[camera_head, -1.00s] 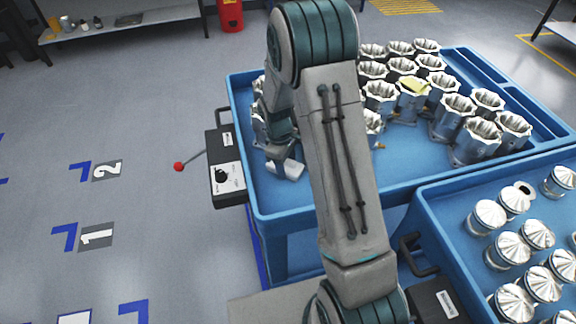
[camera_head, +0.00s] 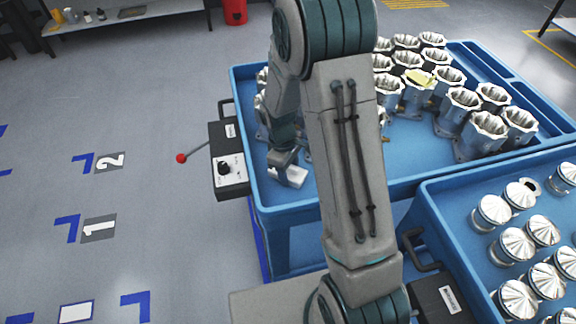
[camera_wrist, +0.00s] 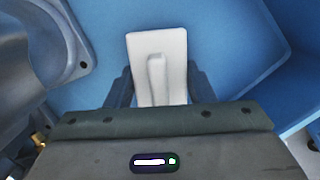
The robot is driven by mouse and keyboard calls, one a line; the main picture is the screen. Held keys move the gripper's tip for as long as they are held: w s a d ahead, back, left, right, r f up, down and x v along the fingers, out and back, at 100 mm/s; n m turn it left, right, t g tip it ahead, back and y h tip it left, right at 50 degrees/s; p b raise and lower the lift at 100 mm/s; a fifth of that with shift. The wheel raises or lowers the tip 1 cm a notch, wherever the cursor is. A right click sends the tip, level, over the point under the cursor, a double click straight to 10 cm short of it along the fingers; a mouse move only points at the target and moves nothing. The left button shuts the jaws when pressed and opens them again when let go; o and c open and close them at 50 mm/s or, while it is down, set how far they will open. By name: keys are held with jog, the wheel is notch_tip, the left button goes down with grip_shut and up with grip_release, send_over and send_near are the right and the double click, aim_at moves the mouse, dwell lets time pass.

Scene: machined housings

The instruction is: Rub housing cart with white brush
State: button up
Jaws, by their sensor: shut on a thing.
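The white brush (camera_wrist: 158,55) is a pale block with a raised handle, and it also shows in the head view (camera_head: 290,176). My gripper (camera_wrist: 158,88) is shut on it, with one dark finger on each side. The brush is over the left front part of the blue housing cart (camera_head: 440,165); I cannot tell whether it touches the cart's surface. Several silvery housings (camera_head: 486,132) stand on the cart. My arm hides some of them and part of the cart.
A second blue cart (camera_head: 450,215) with several shiny capped parts stands at the front right. A control box (camera_head: 229,168) with a red-knobbed lever hangs at the cart's left side. A housing flange (camera_wrist: 68,45) is close left of the brush.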

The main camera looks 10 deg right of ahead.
aim_at(292, 181)
jog(key=shift+s, duration=1.7)
jog(key=shift+a+r, duration=0.1)
jog(key=shift+a, duration=0.6)
jog(key=shift+w, duration=4.1)
jog(key=shift+r+p, duration=2.2)
jog(key=shift+r, duration=0.8)
